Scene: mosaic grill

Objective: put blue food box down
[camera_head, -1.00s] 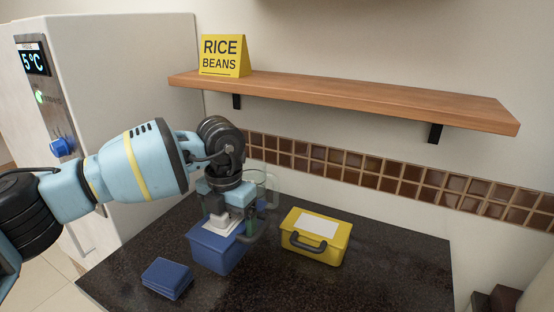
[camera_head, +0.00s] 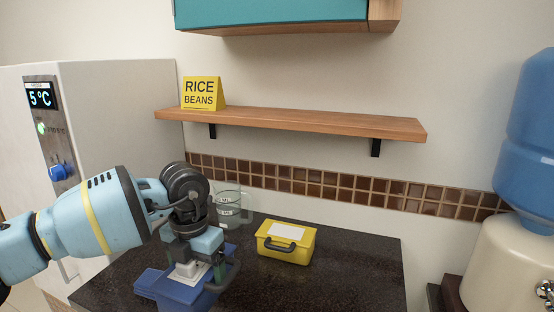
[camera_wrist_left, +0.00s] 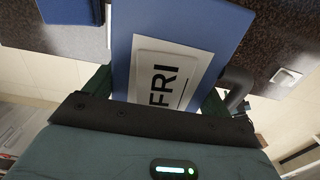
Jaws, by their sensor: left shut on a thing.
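The blue food box (camera_head: 187,296) is under my left gripper (camera_head: 192,268), which is shut on it. In the left wrist view the box (camera_wrist_left: 205,25) has a white label reading "FRI", and its dark handle shows at one side. My left gripper (camera_wrist_left: 155,118) covers the near end of its lid. In the head view the box hangs low in the picture, its lower part cut by the frame edge, so I cannot tell whether it touches the dark counter (camera_head: 330,285). My right gripper is not in view.
A yellow food box (camera_head: 286,244) stands on the counter, right of the blue one. A clear measuring jug (camera_head: 230,205) stands behind my gripper. Folded blue cloth (camera_head: 147,282) lies left of the box. The counter's right part is clear. A wooden shelf (camera_head: 300,121) hangs above.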

